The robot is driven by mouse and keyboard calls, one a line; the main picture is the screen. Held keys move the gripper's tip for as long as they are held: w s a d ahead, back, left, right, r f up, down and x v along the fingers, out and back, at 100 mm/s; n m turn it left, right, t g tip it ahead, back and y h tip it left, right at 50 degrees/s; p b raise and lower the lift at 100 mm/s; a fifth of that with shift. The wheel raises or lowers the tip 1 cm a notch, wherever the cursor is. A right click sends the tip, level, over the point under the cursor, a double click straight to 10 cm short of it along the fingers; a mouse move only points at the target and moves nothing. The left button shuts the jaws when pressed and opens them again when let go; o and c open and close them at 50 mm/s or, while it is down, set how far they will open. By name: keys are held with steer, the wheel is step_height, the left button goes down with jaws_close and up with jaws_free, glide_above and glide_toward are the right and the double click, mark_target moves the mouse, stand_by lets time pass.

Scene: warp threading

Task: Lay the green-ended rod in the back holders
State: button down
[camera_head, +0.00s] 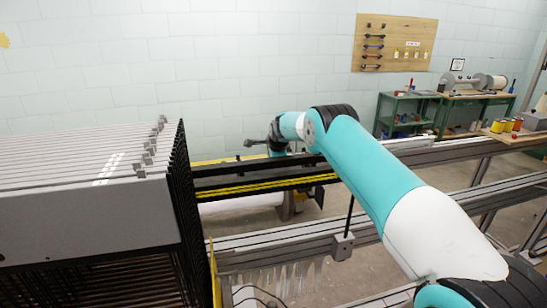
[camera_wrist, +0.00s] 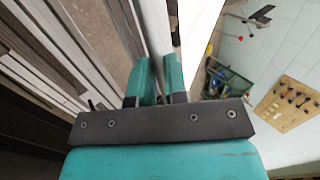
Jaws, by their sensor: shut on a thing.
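My gripper (camera_wrist: 160,75) has teal fingers and is shut on a pale grey rod (camera_wrist: 154,28) that runs up and away from between the fingertips in the wrist view. No green end shows on it, so I cannot confirm its colour mark. In the head view my arm reaches over the loom, and my gripper (camera_head: 277,140) is small and partly hidden at its far end, above the back of the dark, yellow-striped beams. I cannot make out the back holders clearly in either view.
A loom frame with grey side panel (camera_head: 90,220) and black heddle frames stands at left. Metal rails (camera_head: 300,238) cross in front of the beams. A wooden tool board (camera_head: 395,42) hangs on the wall above a green bench (camera_head: 408,116) at back right.

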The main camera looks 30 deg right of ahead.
steer(key=c, duration=1.1)
jaws_free()
steer(key=b+v, duration=0.5)
steer(key=v, duration=1.2)
steer(key=s+a+r+n+g+y, duration=0.1)
steer(key=s+a+r+n+y, duration=0.2)
steer(key=s+a+n, duration=0.85)
steer(key=s+a+n+g+y, duration=0.1)
steer(key=s+a+n, duration=0.4)
steer(key=s, duration=0.6)
steer(key=s+a+f+n+g+y, duration=0.1)
steer(key=s+a+n+g, duration=0.2)
steer(key=s+a+n, duration=0.3)
steer(key=s+a+n+g+y, duration=0.1)
steer(key=s+a+n, duration=0.5)
steer(key=s, duration=1.1)
steer(key=shift+a+f+g, duration=0.15)
steer(key=shift+f+g, duration=0.2)
steer(key=shift+g, duration=0.15)
